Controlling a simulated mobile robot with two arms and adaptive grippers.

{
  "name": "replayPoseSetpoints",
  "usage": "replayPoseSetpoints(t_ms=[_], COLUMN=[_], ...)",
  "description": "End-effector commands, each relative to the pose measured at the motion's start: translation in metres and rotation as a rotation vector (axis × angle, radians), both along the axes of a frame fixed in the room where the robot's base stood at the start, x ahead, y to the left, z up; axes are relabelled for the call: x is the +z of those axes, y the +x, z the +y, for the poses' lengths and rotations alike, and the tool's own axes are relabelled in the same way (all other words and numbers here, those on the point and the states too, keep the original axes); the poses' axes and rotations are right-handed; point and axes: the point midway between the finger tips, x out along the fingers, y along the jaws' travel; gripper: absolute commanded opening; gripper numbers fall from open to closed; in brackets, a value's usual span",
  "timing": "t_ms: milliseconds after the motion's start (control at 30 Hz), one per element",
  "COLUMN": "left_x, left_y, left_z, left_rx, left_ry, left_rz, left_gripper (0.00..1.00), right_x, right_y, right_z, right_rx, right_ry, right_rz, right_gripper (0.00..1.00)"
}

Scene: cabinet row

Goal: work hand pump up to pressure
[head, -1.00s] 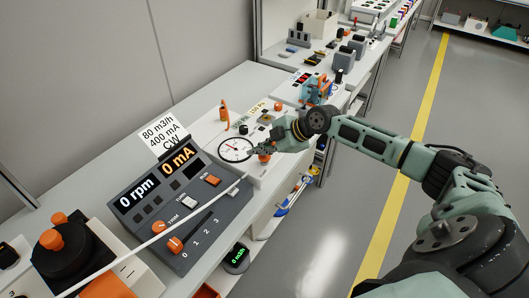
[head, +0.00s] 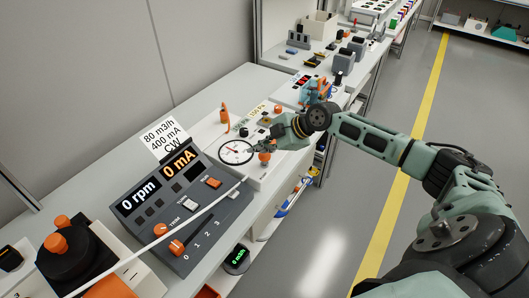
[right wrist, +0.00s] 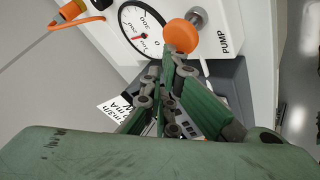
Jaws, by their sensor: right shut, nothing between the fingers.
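The pump knob (right wrist: 181,36) is an orange ball on a short metal stem on a white panel marked PUMP. It also shows in the head view (head: 265,156), partly covered by my right gripper (head: 272,143). A round white pressure gauge (right wrist: 141,28) with a dark rim sits beside the knob, and also shows in the head view (head: 236,152). In the right wrist view my right gripper (right wrist: 174,62) is shut and empty, its tips right at the orange ball; whether they touch it I cannot tell. My left gripper is out of view.
A dark control console (head: 180,205) reading 0 rpm and 0 mA stands in front of the pump panel. A thin pale rod crosses the console. Further benches hold several devices; the floor aisle is clear.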

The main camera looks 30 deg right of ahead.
Motion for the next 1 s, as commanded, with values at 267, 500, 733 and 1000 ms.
replayPoseSetpoints(t_ms=[267,500,733,1000], left_x=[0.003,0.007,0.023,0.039], left_y=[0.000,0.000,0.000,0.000], left_z=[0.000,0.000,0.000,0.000], left_rx=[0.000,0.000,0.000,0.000], left_ry=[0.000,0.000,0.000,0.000], left_rz=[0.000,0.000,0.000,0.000], left_gripper=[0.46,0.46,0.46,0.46], right_x=[0.005,0.010,0.033,0.056], right_y=[0.000,0.000,0.001,0.000], right_z=[0.000,0.000,0.000,0.000], right_rx=[0.000,0.001,0.000,0.001], right_ry=[0.000,0.000,0.000,0.000], right_rz=[0.000,-0.002,-0.002,-0.002], right_gripper=[0.00,0.00,0.00,0.00])
